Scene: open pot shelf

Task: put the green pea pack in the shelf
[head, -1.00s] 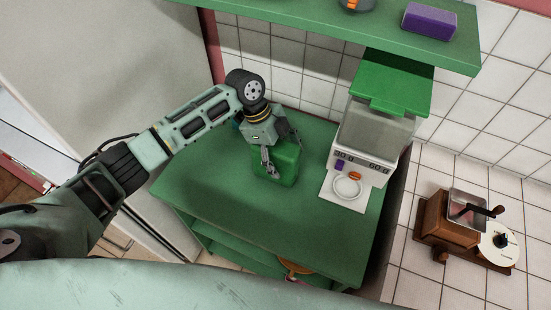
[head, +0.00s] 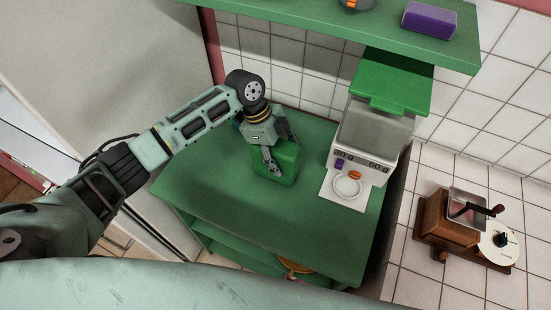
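The green pea pack (head: 287,173) stands on the green top of the low shelf unit (head: 225,190), near its back edge. My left gripper (head: 281,153) points down over the pack. One finger lies against its near left side and the other is at its far right, partly hidden. The fingers look closed onto the pack, which still rests on the surface. My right gripper is not in view.
A white appliance with a green lid (head: 390,85) stands right of the pack. An upper green shelf (head: 340,22) holds a purple sponge (head: 430,20). A wooden grinder (head: 447,220) stands at the right. The front of the green top is clear.

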